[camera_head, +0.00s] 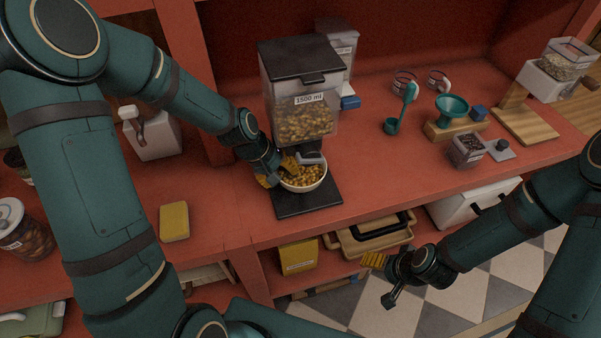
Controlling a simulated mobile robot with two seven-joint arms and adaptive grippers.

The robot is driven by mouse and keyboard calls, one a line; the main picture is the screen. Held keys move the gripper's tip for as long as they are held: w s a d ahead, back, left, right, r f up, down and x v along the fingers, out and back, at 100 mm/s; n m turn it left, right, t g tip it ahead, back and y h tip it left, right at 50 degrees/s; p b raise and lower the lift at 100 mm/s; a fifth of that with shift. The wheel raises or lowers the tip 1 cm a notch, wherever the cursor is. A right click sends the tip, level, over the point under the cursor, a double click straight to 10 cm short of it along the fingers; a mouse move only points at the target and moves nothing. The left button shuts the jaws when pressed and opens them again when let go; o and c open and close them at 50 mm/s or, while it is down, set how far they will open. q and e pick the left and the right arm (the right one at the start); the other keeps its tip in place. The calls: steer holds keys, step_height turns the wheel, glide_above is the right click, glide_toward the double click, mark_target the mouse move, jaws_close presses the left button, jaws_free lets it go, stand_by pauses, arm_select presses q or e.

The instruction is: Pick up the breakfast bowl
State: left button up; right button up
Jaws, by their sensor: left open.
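The breakfast bowl (303,187) is white and full of yellow-brown cereal. It stands on the dark base plate (322,200) of the cereal dispenser (301,100), under its spout. My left gripper (280,171) is at the bowl's left rim, its yellow-tipped fingers open. I cannot tell whether a finger touches the bowl. My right gripper (374,261) is low at the right, in front of the counter and away from the bowl. Its jaw state is not clear from this angle.
A yellow sponge-like block (174,222) lies left of the dispenser. Right of it are a teal scoop (392,126), a teal funnel (452,107) on a wooden stand and a small clear canister (467,150). A tray (368,236) sits on the lower shelf. The counter between is clear.

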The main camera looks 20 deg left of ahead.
arm_select(q)
steer(key=shift+w+d+f, duration=0.1)
steer(key=shift+d+f, duration=0.1)
steer(key=shift+f, duration=0.2)
jaws_close()
steer(key=shift+r, duration=0.1)
